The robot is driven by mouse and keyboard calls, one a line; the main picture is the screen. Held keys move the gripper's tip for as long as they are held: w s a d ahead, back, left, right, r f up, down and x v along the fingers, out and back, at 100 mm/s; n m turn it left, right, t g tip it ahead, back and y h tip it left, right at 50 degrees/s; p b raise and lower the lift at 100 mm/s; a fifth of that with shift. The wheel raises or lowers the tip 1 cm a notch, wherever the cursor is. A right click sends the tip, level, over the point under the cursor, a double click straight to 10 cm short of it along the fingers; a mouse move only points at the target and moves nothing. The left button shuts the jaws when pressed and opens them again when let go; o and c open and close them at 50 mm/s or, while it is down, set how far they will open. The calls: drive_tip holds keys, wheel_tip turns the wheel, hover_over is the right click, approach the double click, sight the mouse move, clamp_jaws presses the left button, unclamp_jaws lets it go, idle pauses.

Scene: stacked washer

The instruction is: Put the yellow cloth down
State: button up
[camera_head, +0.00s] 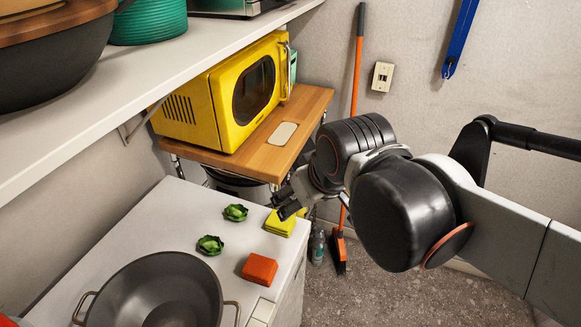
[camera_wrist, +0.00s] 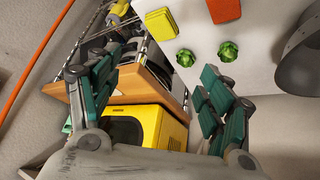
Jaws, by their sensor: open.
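The yellow cloth (camera_head: 281,223) lies folded on the white counter near its right edge, beside an orange-red cloth or block (camera_head: 259,269). In the wrist view the yellow cloth (camera_wrist: 162,24) lies flat on the counter at the top. My gripper (camera_head: 287,203) is just above and behind the cloth in the head view, partly overlapping its far edge. In the wrist view my gripper (camera_wrist: 160,105) has its two green-padded fingers spread wide with nothing between them. The cloth is apart from both fingers there.
Two green sprouts or cabbages (camera_head: 236,212) and a large grey pot (camera_head: 165,295) stand on the white counter (camera_head: 160,215). A yellow microwave (camera_head: 225,98) sits on a wooden-topped cart (camera_head: 262,140) behind. An orange broom (camera_head: 354,90) leans against the wall. A shelf (camera_head: 150,75) overhangs the left.

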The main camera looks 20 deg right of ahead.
drive_tip(key=shift+s+m+t, duration=0.5)
drive_tip(key=shift+s+m, duration=0.1)
drive_tip(key=shift+s, duration=0.4)
drive_tip(key=shift+o, duration=0.4)
idle(0.4)
drive_tip(key=m+g, duration=0.7)
drive_tip(key=m, duration=2)
hover_over(281, 223)
drive_tip(key=w, duration=0.1)
wheel_tip(281, 223, down, 9)
drive_tip(key=f, duration=0.2)
drive_tip(key=f+b, duration=0.1)
drive_tip(key=f, duration=0.2)
drive_tip(key=d+f+b, duration=0.1)
drive_tip(key=f, duration=0.2)
drive_tip(key=shift+f, duration=0.2)
drive_tip(key=shift+s+d+f+b, duration=0.1)
drive_tip(key=shift+f+b, duration=0.75)
drive_tip(key=shift+f, duration=0.55)
drive_tip(key=shift+s+f+b, duration=0.1)
drive_tip(key=shift+f+b, duration=0.7)
drive_tip(key=shift+f, duration=0.55)
drive_tip(key=shift+r, duration=0.1)
drive_tip(key=c, duration=1.1)
